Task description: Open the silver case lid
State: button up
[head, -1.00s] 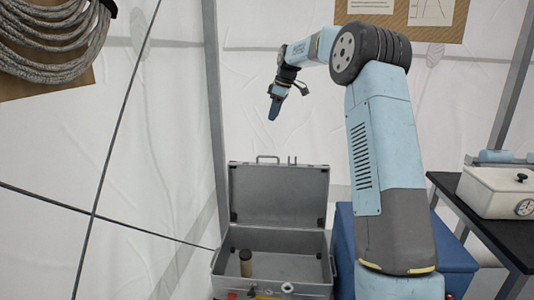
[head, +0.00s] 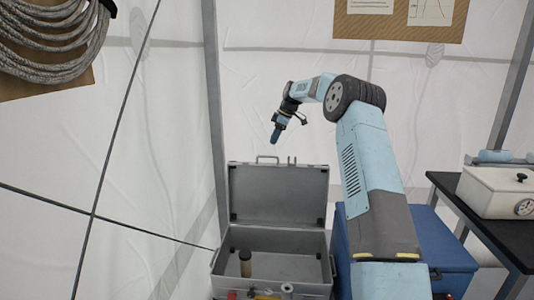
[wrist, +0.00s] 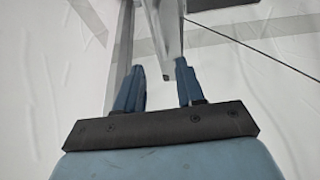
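The silver case (head: 272,291) stands on the left of the head view. Its lid (head: 278,194) is up, standing roughly upright at the back of the case, with a handle on its top edge. My gripper (head: 275,137) points down just above the lid's top edge and looks apart from it. In the wrist view my gripper (wrist: 160,75) has its two blue fingers apart. A grey strip shows beyond and between them, and I cannot tell whether it is the lid. Inside the case stands a small dark-topped cylinder (head: 245,266).
A blue box (head: 432,245) stands right of the case, partly behind my arm. A dark table (head: 470,215) at the right holds a white box with a gauge (head: 499,195). A grey pole (head: 214,120) and tent walls stand behind. Coiled rope (head: 50,40) hangs upper left.

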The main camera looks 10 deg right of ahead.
jog(key=x, duration=0.7)
jog(key=shift+w+a+f, duration=0.1)
jog(key=shift+a+f, duration=0.1)
jog(key=shift+f, duration=0.15)
jog(key=shift+r, duration=0.1)
grip_shut()
